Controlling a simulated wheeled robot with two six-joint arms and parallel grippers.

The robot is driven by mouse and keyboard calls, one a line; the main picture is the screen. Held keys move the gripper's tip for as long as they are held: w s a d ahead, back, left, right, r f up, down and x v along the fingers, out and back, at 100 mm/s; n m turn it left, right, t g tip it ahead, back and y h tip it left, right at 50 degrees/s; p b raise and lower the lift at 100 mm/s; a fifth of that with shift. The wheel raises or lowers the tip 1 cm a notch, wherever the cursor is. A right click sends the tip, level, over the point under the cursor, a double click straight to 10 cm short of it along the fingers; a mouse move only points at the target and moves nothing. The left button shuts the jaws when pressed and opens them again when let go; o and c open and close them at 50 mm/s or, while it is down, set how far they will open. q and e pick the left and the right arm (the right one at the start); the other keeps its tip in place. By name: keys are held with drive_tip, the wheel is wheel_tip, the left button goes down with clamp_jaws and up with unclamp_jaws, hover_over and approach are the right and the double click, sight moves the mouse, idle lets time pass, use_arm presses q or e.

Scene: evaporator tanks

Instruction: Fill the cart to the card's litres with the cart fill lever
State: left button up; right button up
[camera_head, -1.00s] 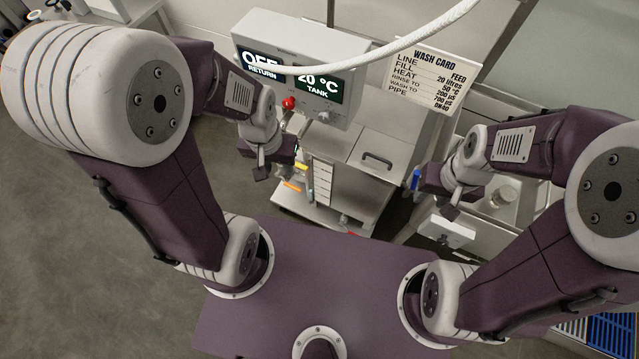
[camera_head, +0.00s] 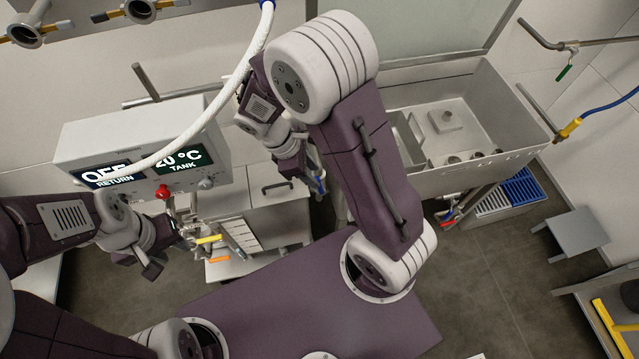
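The steel cart (camera_head: 265,212) stands at centre left with a handled lid. Its control box (camera_head: 145,140) reads OFF RETURN and 20 °C TANK, with a red knob (camera_head: 163,192). A white level scale (camera_head: 240,234) is on its front, its reading too small to tell. Yellow (camera_head: 208,240) and orange (camera_head: 217,260) pieces are beside it. A small blue handle (camera_head: 321,184) is at the cart's right; I cannot tell whether it is the fill lever. My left gripper (camera_head: 138,265) is open and empty, below the box. My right gripper (camera_head: 312,165) is near the blue handle, its fingers mostly hidden. The card is out of view.
A white hose (camera_head: 235,90) crosses above the control box. A steel sink (camera_head: 455,120) stands behind my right arm. A blue and grey crate (camera_head: 520,192) and a grey stool (camera_head: 577,232) are on the right.

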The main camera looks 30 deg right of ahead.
sight(322, 188)
drive_tip(key=f, duration=0.1)
drive_tip(key=s+d+f, duration=0.1)
drive_tip(key=f, duration=0.1)
drive_tip(key=shift+s+d, duration=0.15)
drive_tip(key=shift+s, duration=0.15)
drive_tip(key=f, duration=0.4)
drive_tip(key=shift+w+d, duration=0.2)
drive_tip(key=shift+d, duration=0.1)
drive_tip(key=shift+s+d+f, duration=0.15)
drive_tip(key=shift+d+f, duration=0.2)
drive_tip(key=shift+d, duration=0.05)
drive_tip(key=shift+s+r, duration=0.1)
drive_tip(key=shift+a, duration=0.15)
clamp_jaws()
